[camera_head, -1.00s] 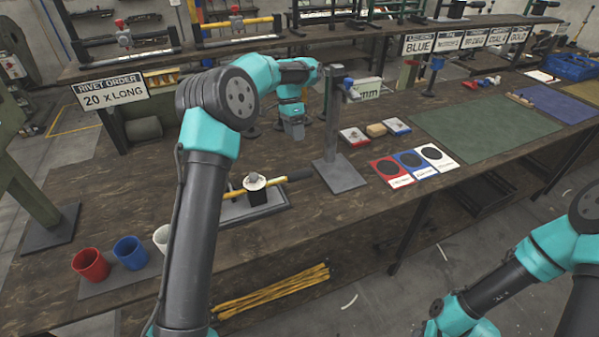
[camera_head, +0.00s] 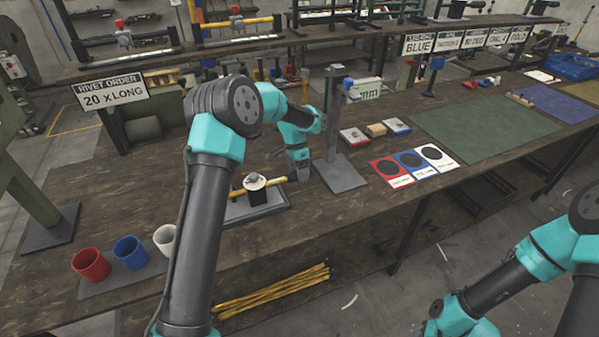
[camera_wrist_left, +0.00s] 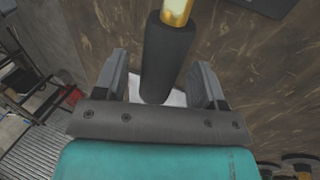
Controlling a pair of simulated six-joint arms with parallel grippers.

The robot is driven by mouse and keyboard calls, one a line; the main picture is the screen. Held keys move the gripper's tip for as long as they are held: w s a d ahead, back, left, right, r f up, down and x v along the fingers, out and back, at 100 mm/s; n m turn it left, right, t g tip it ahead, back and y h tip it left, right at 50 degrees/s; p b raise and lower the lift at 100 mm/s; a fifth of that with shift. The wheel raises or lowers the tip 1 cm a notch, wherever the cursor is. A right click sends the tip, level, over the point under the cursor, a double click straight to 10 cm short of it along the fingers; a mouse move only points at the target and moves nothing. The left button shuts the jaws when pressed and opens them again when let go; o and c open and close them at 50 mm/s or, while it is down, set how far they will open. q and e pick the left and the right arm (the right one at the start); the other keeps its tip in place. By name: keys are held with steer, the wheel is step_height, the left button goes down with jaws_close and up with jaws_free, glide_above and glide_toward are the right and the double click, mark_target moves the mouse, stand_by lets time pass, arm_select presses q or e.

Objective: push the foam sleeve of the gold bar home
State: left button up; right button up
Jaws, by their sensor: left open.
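The gold bar (camera_head: 277,181) lies across a small black holder (camera_head: 265,196) with a pale cap on the bench. In the left wrist view the bar (camera_wrist_left: 177,10) runs into its black foam sleeve (camera_wrist_left: 165,60). My left gripper (camera_head: 303,178) is at the right end of the bar and hides the sleeve in the head view. In the left wrist view its open fingers (camera_wrist_left: 160,80) stand on either side of the sleeve, with gaps showing. The right gripper is out of view; only part of my right arm shows at lower right.
A grey post on a flat base (camera_head: 340,174) stands close right of my left gripper. Red, blue and white cups (camera_head: 130,252) stand at the front left. Red, blue and white cards (camera_head: 412,165) lie to the right, before a green mat (camera_head: 485,128).

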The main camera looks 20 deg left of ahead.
arm_select(q)
jaws_close()
stand_by(0.7)
